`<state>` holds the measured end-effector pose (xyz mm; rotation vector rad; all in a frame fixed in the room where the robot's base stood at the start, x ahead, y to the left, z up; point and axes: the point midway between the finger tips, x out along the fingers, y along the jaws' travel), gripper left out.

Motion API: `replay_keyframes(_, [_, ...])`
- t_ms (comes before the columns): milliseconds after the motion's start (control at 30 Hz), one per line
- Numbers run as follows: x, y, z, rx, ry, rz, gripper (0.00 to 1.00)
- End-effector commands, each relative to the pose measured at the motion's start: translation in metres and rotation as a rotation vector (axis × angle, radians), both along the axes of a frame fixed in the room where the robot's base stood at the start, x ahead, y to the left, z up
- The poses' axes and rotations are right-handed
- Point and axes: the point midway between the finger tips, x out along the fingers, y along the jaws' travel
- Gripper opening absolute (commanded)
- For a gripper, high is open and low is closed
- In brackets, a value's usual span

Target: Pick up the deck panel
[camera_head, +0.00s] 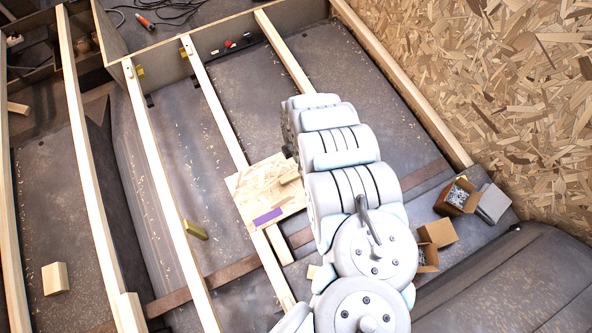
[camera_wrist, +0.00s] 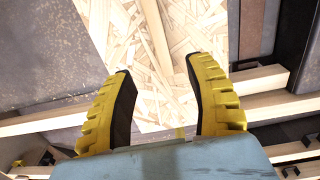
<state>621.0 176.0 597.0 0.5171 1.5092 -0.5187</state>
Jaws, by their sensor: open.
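The deck panel (camera_head: 255,190) is a small pale wood-strand board with a purple strip on its near edge. It lies across the wooden joists left of my arm in the head view, and my arm hides part of its right side. In the wrist view the panel (camera_wrist: 150,30) fills the upper middle. My gripper (camera_wrist: 160,68) has two yellow ribbed fingers with black pads, spread apart over the panel with nothing held between them. I cannot tell how large the gap to the panel is. In the head view my gripper is mostly hidden behind my arm.
Pale joists (camera_head: 155,170) cross the grey floor, with open gaps between them. A large strand-board wall (camera_head: 500,80) stands at the right. Open cardboard boxes (camera_head: 457,197) with hardware sit right of my arm. A wood block (camera_head: 55,278) lies at lower left.

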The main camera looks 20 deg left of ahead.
Motion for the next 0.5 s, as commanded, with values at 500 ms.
replay_keyframes(500, [0.0, 0.0, -0.077, 0.0, 0.0, -0.001, 0.54])
